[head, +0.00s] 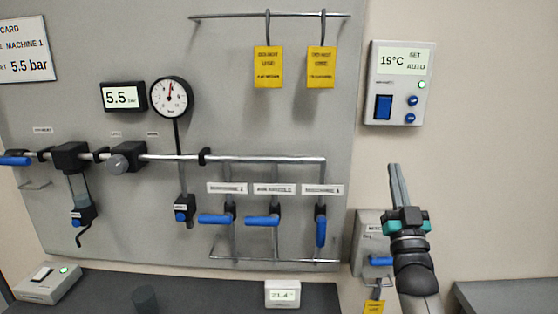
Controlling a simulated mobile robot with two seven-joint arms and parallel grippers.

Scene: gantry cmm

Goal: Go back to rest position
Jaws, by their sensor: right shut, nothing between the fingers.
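My right gripper (394,180) is in the head view at the right, pointing up in front of the wall. Its fingers are shut together with nothing between them. It is to the right of the grey panel (290,125) and below the thermostat box (400,85), apart from that box in the picture. My right arm comes up from the bottom edge and partly covers a small wall box (367,235) with a blue handle. My left gripper is not in view.
The panel carries a pipe (260,159) with several blue-handled valves, a gauge (171,97) and a display reading 5.5 (122,97). Two yellow tags (268,67) hang from a rail. A dark counter (215,292) below holds a small display (283,294) and a switch box (47,284).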

